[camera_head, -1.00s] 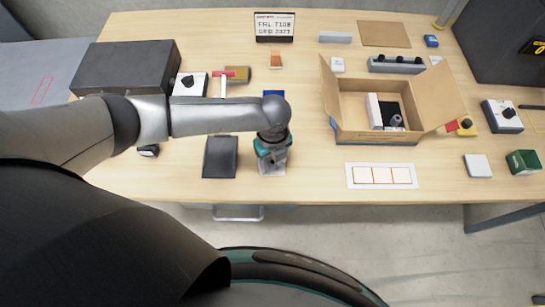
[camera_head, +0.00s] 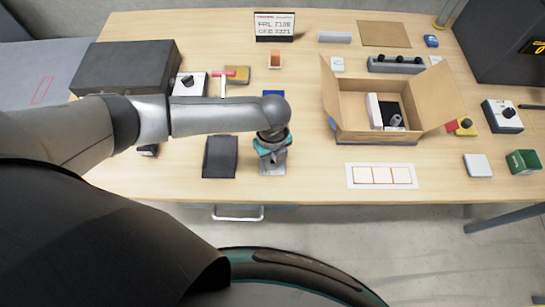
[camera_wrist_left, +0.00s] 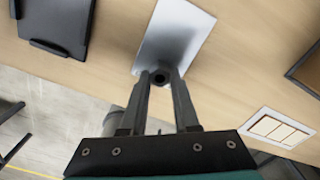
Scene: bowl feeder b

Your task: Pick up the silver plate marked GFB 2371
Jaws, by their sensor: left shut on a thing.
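The silver plate (camera_head: 272,170) is at the front of the table, left of the middle. In the left wrist view it is a bright rectangle (camera_wrist_left: 176,32) with a small dark round knob (camera_wrist_left: 160,78) at its near end. No marking on it can be read. My left gripper (camera_wrist_left: 161,76) points down at the plate, its fingers shut on the knob. In the head view the left gripper (camera_head: 272,158) partly covers the plate. I cannot tell whether the plate is clear of the table. My right gripper is not in view.
A black flat case (camera_head: 220,158) lies just left of the plate. An open cardboard box (camera_head: 375,138) and a white panel with square cells (camera_head: 352,177) are to the right. A sign (camera_head: 274,27) with two lines of characters stands at the back. The table's front edge is close.

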